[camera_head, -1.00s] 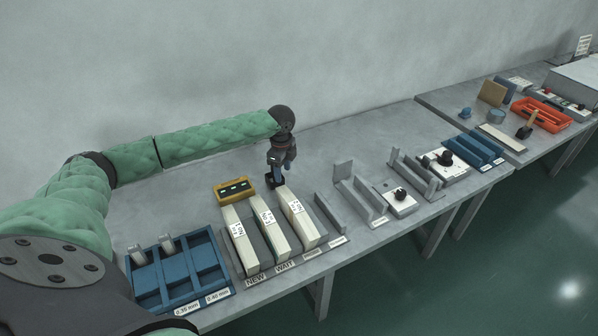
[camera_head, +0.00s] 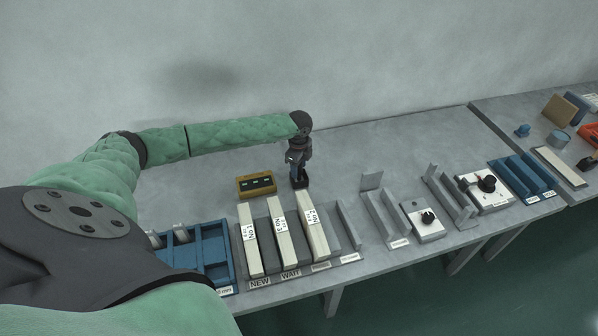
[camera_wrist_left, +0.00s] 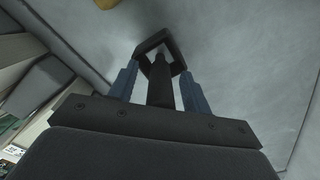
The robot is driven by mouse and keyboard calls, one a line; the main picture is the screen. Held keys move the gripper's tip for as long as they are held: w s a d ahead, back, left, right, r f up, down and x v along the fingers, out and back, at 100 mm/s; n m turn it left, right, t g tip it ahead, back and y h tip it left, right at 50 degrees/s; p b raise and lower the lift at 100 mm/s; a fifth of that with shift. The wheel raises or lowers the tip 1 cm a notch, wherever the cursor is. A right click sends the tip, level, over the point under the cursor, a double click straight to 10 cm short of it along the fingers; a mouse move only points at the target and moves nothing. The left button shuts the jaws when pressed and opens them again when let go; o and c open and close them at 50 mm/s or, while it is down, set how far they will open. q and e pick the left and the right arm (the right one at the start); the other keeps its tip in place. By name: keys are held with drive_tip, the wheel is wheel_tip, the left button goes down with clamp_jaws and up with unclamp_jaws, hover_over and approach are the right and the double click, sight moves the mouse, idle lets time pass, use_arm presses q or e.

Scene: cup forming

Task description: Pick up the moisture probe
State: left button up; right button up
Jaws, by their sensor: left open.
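A dark upright rod with a black frame-like part (camera_wrist_left: 160,84) shows in the left wrist view and looks like the moisture probe, though I cannot be sure. In the head view a small black piece (camera_head: 302,183) at the gripper's tip, by the table's back, seems to be the same thing. My left gripper (camera_head: 298,173) points down there, just right of the yellow box. In the left wrist view its two blue fingers (camera_wrist_left: 160,75) stand apart on either side of the rod. Whether they touch it is unclear. My right gripper is not in view.
A yellow box (camera_head: 256,185) with dark slots stands left of the gripper. In front are pale bars (camera_head: 249,240) in a grey rack and a blue tray (camera_head: 228,258). Grey stands and a white knob box (camera_head: 424,222) are to the right. The table's back strip is mostly clear.

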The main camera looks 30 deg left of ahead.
use_arm(q)
drive_tip(key=shift+w+f, duration=0.1)
drive_tip(key=shift+f, duration=0.1)
clamp_jaws()
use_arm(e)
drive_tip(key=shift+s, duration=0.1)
use_arm(q)
drive_tip(key=shift+r, duration=0.1)
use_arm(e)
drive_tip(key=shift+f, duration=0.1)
